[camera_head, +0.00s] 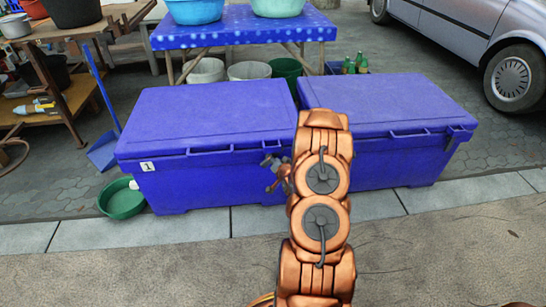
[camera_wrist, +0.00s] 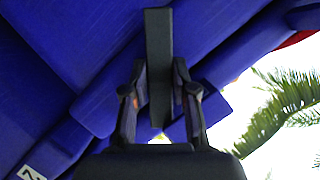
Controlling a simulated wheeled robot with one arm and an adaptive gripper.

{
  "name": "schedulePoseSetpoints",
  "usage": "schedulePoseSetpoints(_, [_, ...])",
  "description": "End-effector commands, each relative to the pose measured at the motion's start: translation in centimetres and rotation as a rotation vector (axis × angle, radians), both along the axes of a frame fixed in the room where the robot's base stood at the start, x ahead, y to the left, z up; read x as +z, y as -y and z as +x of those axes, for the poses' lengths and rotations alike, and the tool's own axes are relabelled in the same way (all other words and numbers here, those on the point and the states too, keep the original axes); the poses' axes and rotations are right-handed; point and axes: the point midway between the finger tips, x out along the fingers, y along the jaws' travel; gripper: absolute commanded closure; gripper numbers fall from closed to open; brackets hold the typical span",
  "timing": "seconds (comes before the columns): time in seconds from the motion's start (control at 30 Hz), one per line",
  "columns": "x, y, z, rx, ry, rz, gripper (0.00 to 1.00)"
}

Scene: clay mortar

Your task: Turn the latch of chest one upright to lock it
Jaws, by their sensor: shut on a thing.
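Chest one (camera_head: 213,180) is the left blue chest, lid closed, with a white tag bearing a 1 on its front. My gripper (camera_head: 272,176) is at its front, near the right end and just below the lid edge. In the wrist view my gripper (camera_wrist: 159,85) is shut on a long dark bar, the latch (camera_wrist: 159,40), with one finger on each side. The latch stands along the picture's vertical and slants against the chest edges, so it looks tilted on the chest. In the head view I cannot make out the latch beside my gripper and arm.
A second blue chest (camera_head: 390,105) stands against chest one on the right, partly behind my arm. A green basin (camera_head: 121,199) and blue dustpan (camera_head: 104,152) are at the left. A blue table (camera_head: 245,25) stands behind, a car (camera_head: 480,40) back right. Pavement in front is clear.

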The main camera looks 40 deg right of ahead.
Motion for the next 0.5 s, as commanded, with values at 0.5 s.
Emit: schedulePoseSetpoints(0.5, [0.33,-0.17,0.2,0.0,-0.279,-0.371,1.0])
